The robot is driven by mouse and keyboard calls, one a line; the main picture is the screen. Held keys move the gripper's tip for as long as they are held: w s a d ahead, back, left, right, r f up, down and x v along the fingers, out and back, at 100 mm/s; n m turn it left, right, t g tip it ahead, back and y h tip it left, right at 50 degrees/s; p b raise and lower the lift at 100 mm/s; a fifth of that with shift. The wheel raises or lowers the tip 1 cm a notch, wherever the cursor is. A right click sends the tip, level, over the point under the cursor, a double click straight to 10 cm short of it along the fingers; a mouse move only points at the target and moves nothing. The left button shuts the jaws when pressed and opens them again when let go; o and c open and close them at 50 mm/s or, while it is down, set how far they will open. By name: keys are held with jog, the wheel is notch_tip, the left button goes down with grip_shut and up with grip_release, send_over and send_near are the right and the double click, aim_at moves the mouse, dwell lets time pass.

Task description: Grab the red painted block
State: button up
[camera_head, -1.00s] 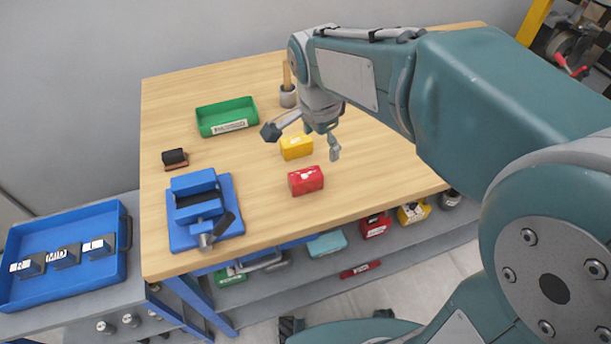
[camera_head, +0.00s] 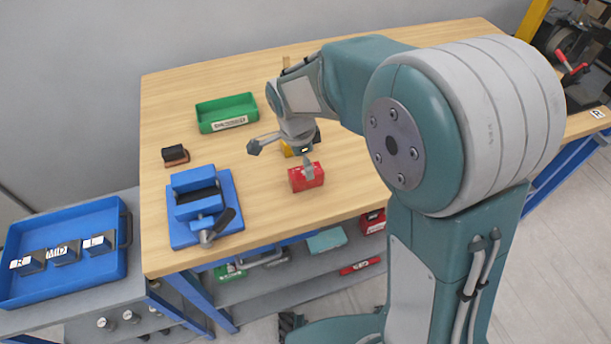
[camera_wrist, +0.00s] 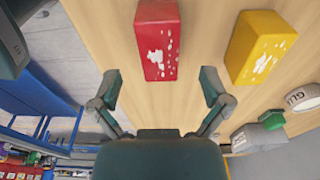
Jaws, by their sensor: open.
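The red painted block (camera_head: 304,178) sits on the wooden table near its front edge, with white worn patches on it. In the wrist view the red block (camera_wrist: 158,45) lies ahead of and between my two fingers, apart from them. My gripper (camera_head: 281,158) is open and empty, above the table and close to the red block; it also shows in the wrist view (camera_wrist: 160,88). One fingertip overlaps the red block in the head view. A yellow block (camera_wrist: 262,47) stands beside the red one; in the head view my gripper partly hides it.
A blue vise (camera_head: 203,208) stands left of the red block on the wooden table (camera_head: 345,205). A green bin (camera_head: 226,112) and a small dark brush-like block (camera_head: 174,155) are farther back. A blue tray (camera_head: 70,285) with dark labelled pieces sits on a lower surface at left.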

jog(key=shift+w+d+f, duration=0.1)
jog(key=shift+d+f, duration=0.05)
jog(key=shift+f, duration=1.35)
grip_shut()
jog(key=shift+r, duration=0.1)
jog(key=shift+r, duration=0.3)
notch_tip(320, 180, up, 2)
jog(key=shift+r, duration=0.15)
jog(key=s+r, duration=1)
jog(key=s, duration=0.4)
